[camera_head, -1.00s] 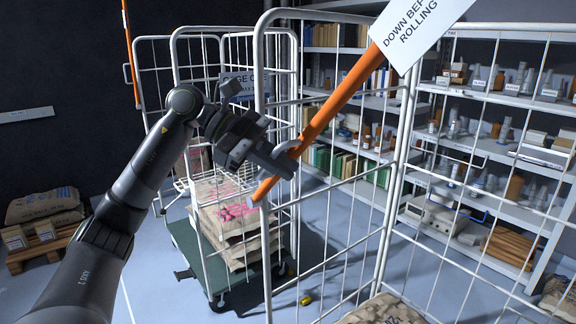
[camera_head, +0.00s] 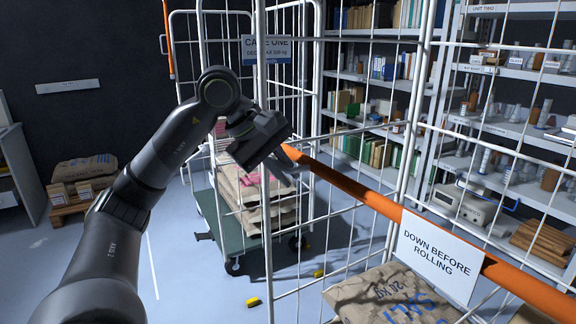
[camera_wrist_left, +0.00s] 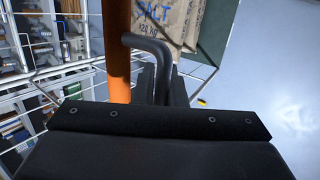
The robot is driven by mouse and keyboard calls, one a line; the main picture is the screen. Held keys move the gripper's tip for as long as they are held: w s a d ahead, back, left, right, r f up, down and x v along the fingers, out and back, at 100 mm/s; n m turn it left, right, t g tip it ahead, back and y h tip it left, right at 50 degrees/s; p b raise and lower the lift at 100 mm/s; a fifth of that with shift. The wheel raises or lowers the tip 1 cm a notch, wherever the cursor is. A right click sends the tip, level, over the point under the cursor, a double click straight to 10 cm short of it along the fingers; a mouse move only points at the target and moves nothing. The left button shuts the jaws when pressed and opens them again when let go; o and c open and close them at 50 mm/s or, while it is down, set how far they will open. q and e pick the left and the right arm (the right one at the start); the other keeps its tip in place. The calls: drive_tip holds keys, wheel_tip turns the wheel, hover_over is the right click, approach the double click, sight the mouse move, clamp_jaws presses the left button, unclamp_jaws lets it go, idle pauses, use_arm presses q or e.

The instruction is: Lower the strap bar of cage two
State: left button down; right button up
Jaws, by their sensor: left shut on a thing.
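The orange strap bar (camera_head: 364,192) runs across the white mesh cage (camera_head: 417,112) in front of me, sloping down to the right in the head view. A white sign reading "DOWN BEFORE ROLLING" (camera_head: 440,257) hangs on it. My left gripper (camera_head: 284,164) is at the bar's left end, by the cage's left post. In the left wrist view the bar (camera_wrist_left: 118,45) stands beside a bent grey handle (camera_wrist_left: 152,45), and my left fingers (camera_wrist_left: 160,82) are shut on that handle. Whether the bar's end is seated is hidden. My right gripper is out of view.
A salt sack (camera_head: 385,298) lies inside the near cage. Behind stands another cage with a "CAGE ONE" sign (camera_head: 266,49) and stacked sacks (camera_head: 255,190). Shelves (camera_head: 505,130) line the back right. A pallet with a sack (camera_head: 85,168) is at left; floor between is open.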

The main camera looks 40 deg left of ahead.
use_arm(q)
drive_tip(key=shift+s+f+y+b, duration=0.1)
drive_tip(key=shift+f+y+b, duration=0.2)
drive_tip(key=shift+f, duration=0.6)
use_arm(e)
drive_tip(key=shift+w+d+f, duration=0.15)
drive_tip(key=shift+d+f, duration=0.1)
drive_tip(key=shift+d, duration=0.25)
use_arm(q)
drive_tip(key=c, duration=1.8)
unclamp_jaws()
drive_tip(key=shift+o, duration=0.2)
drive_tip(key=v, duration=1.7)
drive_tip(key=shift+p, duration=0.45)
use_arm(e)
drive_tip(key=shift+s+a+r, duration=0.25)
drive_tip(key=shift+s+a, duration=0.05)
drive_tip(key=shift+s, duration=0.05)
